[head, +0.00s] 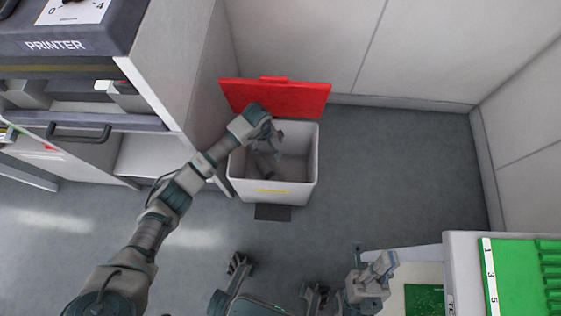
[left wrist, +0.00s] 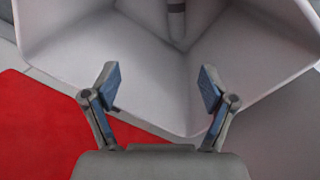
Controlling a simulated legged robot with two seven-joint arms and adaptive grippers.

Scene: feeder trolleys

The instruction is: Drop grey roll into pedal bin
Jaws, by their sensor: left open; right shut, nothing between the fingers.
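The pedal bin (head: 240,188) is a white box on the floor with its red lid (head: 300,100) swung up and open at the back. Its pale wall also shows in the left wrist view (left wrist: 130,70). My left gripper (head: 272,143) is over the bin's opening with fingers apart; in the left wrist view it (left wrist: 155,92) has nothing between the fingers. A grey cylinder with a dark band, which looks like the grey roll (left wrist: 176,25), lies inside the bin, partly cut off by the frame. My right gripper (head: 386,262) is shut and empty, away from the bin.
A printer cabinet (head: 190,60) stands left of the bin, with walls behind and to the right. A trolley with green trays (head: 515,270) is at the lower right. The floor (head: 400,170) right of the bin is clear.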

